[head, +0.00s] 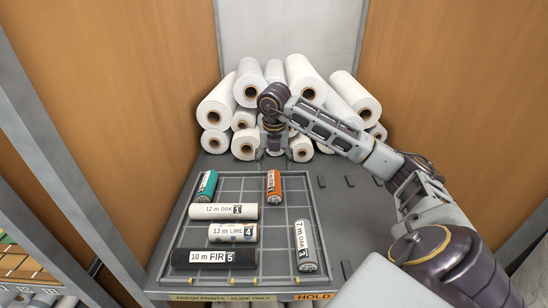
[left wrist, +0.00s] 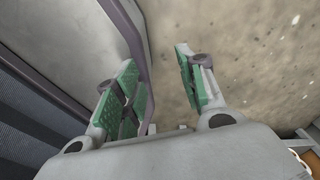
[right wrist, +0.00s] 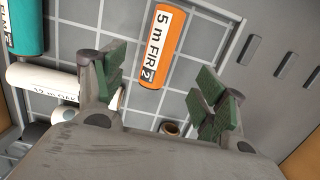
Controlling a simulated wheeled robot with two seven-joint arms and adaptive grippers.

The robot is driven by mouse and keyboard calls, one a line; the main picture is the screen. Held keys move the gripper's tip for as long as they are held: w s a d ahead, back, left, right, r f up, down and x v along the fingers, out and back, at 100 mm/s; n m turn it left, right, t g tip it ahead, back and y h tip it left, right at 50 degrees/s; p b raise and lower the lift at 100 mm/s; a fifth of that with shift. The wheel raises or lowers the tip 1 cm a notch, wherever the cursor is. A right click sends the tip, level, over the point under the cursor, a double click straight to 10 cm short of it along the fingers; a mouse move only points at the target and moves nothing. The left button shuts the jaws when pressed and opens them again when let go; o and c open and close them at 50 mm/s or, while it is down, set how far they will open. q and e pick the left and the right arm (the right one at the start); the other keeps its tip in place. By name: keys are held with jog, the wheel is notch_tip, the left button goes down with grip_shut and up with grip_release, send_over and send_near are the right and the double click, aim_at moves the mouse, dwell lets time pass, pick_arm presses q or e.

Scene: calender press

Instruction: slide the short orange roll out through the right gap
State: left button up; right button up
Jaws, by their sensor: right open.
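The short orange roll (head: 274,186), labelled 5 m FIR 2, lies lengthwise near the far edge of the gridded tray (head: 245,184). In the right wrist view the orange roll (right wrist: 163,45) shows between the fingers' directions, apart from them. In the right wrist view my right gripper (right wrist: 160,88) is open and empty. My left gripper (left wrist: 165,85) is open and empty, outside the head view. I cannot make out the right gap clearly.
The tray also holds a teal roll (head: 206,186), 12 m OAK (head: 222,211), 13 m LIME (head: 232,233), black 10 m FIR (head: 214,258) and lengthwise 7 m OAK (head: 306,245) at right. White rolls (head: 218,103) are piled behind. An orange HOLD label (head: 314,296) is at front right.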

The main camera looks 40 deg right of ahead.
aim_at(274, 192)
jog(key=shift+w+f, duration=0.1)
jog(key=shift+f, duration=0.85)
jog(key=f, duration=0.6)
jog(key=shift+w+d+f, duration=0.3)
jog(key=shift+w+d, duration=0.05)
jog(key=shift+f, duration=0.35)
jog(key=shift+w+d+f, duration=0.1)
jog(key=shift+f, duration=0.5)
jog(key=shift+c, duration=0.6)
jog(key=c, duration=1)
jog(key=shift+s+a, duration=0.2)
jog(key=shift+s, duration=0.05)
jog(key=shift+s+a, duration=0.3)
jog(key=shift+s, duration=0.05)
jog(key=shift+s+a, duration=1.3)
jog(key=shift+s, duration=0.25)
jog(key=shift+s+a, duration=0.45)
jog(key=shift+s, duration=0.1)
jog(key=shift+s+a, duration=0.7)
jog(key=shift+s, duration=0.1)
jog(key=shift+s+a, duration=0.2)
jog(key=shift+s, duration=0.05)
pick_arm(q)
jog(key=shift+s+a+r, duration=0.2)
jog(key=shift+s, duration=0.2)
